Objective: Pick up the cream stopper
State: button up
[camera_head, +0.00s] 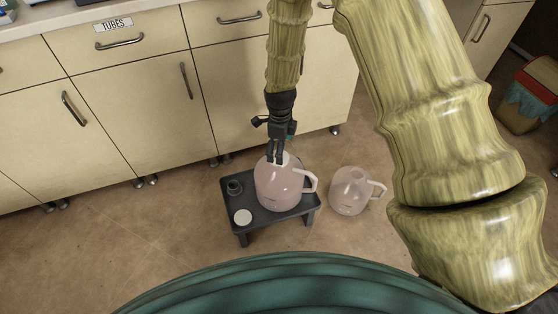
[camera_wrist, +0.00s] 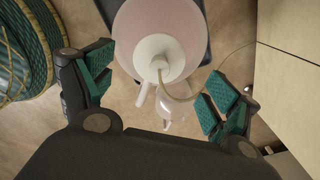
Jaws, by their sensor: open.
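The cream stopper (camera_wrist: 160,58) is a round pale disc with a small central knob, sitting on top of a pinkish jug (camera_wrist: 133,25) in the wrist view. A thin tube runs from it toward the upper right. In the head view the pinkish jug (camera_head: 278,188) stands upright on a small dark table (camera_head: 270,217), and the stopper is mostly hidden behind my fingers. My gripper (camera_head: 276,157) points down at the jug's top. In the wrist view my gripper (camera_wrist: 163,78) is open and empty, its green-padded fingers apart on either side of the stopper.
A clear empty jug (camera_head: 350,190) stands on the floor to the right. Cream cabinets (camera_head: 150,95) rise behind. A red-and-blue bin (camera_head: 535,95) is at far right.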

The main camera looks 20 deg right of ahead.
jog(key=shift+a+f+b, duration=0.1)
jog(key=shift+f+b, duration=0.65)
jog(key=shift+f, duration=1.75)
jog(key=c, duration=1.2)
